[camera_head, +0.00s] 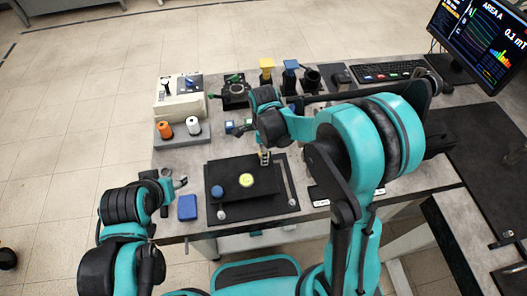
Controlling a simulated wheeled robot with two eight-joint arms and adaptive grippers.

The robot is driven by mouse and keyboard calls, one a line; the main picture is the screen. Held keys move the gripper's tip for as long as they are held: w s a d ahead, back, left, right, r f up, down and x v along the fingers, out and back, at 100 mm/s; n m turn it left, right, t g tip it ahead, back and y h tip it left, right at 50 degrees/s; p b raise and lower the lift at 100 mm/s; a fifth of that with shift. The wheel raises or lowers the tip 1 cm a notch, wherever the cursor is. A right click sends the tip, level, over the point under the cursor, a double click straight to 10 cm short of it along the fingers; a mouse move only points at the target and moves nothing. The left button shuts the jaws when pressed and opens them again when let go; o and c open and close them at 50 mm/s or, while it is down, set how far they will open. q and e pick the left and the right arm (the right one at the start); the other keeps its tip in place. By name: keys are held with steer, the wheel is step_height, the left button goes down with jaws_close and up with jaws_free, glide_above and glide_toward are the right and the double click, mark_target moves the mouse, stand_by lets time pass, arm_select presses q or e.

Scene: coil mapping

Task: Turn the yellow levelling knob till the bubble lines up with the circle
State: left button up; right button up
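A black plate (250,207) lies on the near part of the table. A round yellow-green disc (246,181) sits at its middle, with a small mark on top too small to read; I cannot tell whether it is the knob or the bubble level. A blue round disc (217,192) is to its left. My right gripper (265,160) points down just behind and right of the yellow-green disc, apart from it in the picture; its finger gap is unclear. My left gripper (180,182) is at the table's left edge, open and empty. No bubble or circle can be made out.
A blue box (187,207) lies left of the plate, close to my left gripper. A grey stand (178,140) holds an orange and a white spool. Small devices, a keyboard (388,71) and a monitor (482,42) line the back. My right arm covers the table's middle right.

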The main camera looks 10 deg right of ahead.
steer(key=c, duration=1.2)
steer(key=shift+o, duration=0.2)
steer(key=shift+n, duration=0.4)
steer(key=n, duration=0.3)
steer(key=shift+n, duration=0.4)
steer(key=n, duration=0.3)
steer(key=shift+n+b, duration=0.3)
steer(key=n, duration=0.4)
steer(key=shift+n, duration=2.1)
